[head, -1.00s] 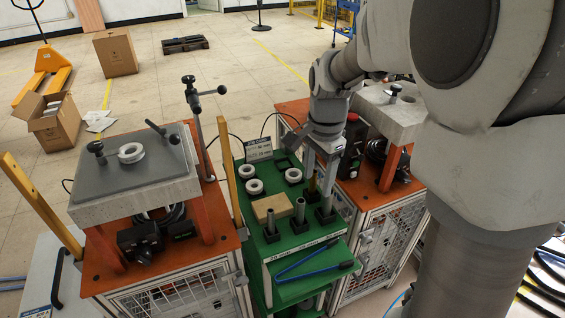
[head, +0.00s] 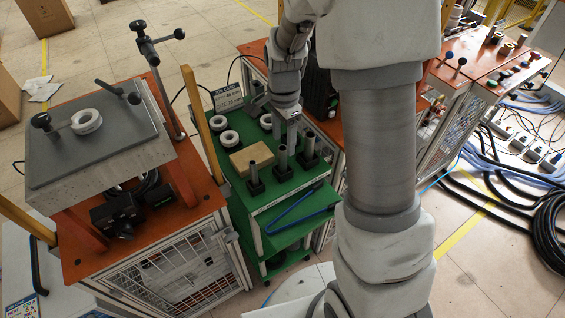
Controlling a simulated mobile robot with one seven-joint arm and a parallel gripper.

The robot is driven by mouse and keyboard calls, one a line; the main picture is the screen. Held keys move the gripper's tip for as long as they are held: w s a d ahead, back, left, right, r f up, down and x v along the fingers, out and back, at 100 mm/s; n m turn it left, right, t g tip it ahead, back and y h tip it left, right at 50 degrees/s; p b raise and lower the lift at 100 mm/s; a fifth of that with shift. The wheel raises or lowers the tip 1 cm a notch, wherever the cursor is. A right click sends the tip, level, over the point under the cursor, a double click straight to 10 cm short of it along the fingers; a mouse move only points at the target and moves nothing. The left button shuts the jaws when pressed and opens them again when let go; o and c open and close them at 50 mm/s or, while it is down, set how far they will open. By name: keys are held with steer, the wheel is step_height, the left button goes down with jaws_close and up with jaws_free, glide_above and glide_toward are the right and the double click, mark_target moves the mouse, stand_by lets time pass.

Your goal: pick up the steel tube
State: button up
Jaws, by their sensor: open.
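Several steel tubes stand upright in black square bases along the front of the green cart top (head: 290,185). One is at the left (head: 254,171), one in the middle (head: 283,157) and one at the right (head: 309,147). I cannot tell which one the task means. My gripper (head: 291,133) points down just behind the middle and right tubes, over the cart. It is open, and I see nothing held in it. Its fingertips are small and partly hidden in this view, so I cannot tell the exact gap to the tubes.
A tan block (head: 250,159) and several white rings (head: 229,138) lie behind the tubes. A blue-handled tool (head: 300,209) lies on the cart's front shelf. A heater bench (head: 88,150) with an upright clamp stands left. Black cables (head: 545,225) lie on the floor right.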

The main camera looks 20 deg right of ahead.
mark_target(283, 159)
steer(key=f, duration=0.8)
steer(key=shift+w+f+b, duration=0.2)
steer(key=shift+f+b, duration=0.1)
jaws_close()
